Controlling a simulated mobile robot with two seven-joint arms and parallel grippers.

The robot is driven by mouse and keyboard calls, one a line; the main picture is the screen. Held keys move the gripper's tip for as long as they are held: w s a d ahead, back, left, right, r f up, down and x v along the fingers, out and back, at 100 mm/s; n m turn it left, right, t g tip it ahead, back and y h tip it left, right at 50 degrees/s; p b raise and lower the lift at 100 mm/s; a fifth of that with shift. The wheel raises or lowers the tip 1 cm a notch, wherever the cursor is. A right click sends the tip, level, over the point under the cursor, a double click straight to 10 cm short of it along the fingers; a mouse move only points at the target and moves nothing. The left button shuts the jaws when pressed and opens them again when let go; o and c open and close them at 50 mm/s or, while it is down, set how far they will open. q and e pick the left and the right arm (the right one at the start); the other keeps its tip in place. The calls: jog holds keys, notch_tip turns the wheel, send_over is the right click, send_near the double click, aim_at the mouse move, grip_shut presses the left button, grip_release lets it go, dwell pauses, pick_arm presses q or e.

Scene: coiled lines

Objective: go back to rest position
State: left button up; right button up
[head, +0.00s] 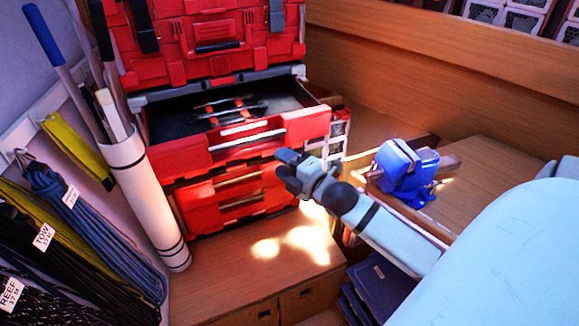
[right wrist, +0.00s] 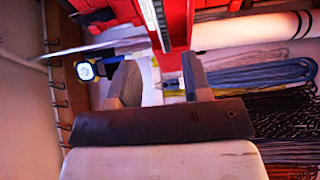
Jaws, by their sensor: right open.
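My right gripper (head: 287,172) is in front of the red tool chest (head: 235,195), to the right of its lower drawers in the head view. In the right wrist view its two fingers (right wrist: 160,85) stand apart with nothing between them. The chest's top drawer (head: 265,140) is pulled out, and orange-handled tools (head: 232,112) lie inside it. My left gripper shows in neither view.
Coiled lines (head: 85,225) with tags hang on the left wall. A white tube (head: 150,205) holding poles stands beside the chest. A blue vise (head: 407,165) sits on the wooden bench at right. Dark blue folded items (head: 378,285) lie below my right forearm.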

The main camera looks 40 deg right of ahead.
jog(key=shift+s, duration=0.9)
jog(key=shift+f, duration=0.1)
jog(key=s+a+f+m+g, duration=0.2)
jog(key=s+a+f+m, duration=0.3)
jog(key=f, duration=0.3)
jog(key=s+a+f+m+g+y, duration=0.1)
jog(key=s+a+f+m+g, duration=0.1)
jog(key=s+a+f+m, duration=0.3)
jog(key=s+a+f+m+g, duration=0.3)
jog(key=s+a+f+m, duration=0.3)
jog(key=f, duration=0.7)
jog(key=shift+s+a+y, duration=0.3)
jog(key=shift+s+a, duration=0.15)
jog(key=shift+a, duration=0.65)
jog(key=shift+c, duration=0.3)
